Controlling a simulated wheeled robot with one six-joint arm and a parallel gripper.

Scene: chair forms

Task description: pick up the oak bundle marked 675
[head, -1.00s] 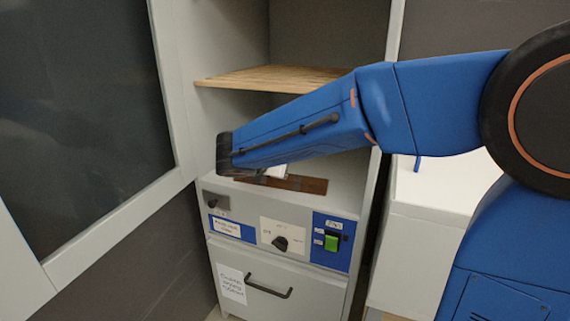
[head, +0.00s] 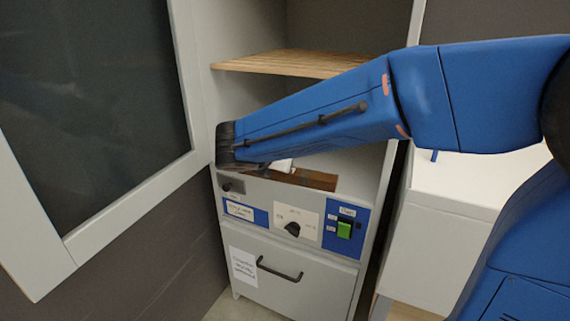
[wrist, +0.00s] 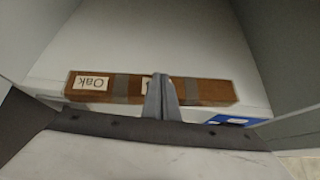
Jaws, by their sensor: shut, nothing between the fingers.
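A flat brown wooden bundle (wrist: 205,92) with grey bands lies near the front edge of the cabinet's lower compartment. A white label on its left part reads "Oak" upside down in the wrist view. A second label near its middle is mostly hidden behind my fingers, so I cannot read a number. In the head view the bundle's right part (head: 318,180) shows below my arm. My gripper (wrist: 161,80) is shut and empty, its fingers in front of the bundle's middle in the wrist view. I cannot tell whether they touch it.
A slatted wooden shelf (head: 290,63) sits above the compartment. The glass door (head: 45,240) stands open at the left. Below the compartment are a control panel with a dial and green switch (head: 344,230), and a drawer (head: 300,275). A white surface (head: 470,185) is at the right.

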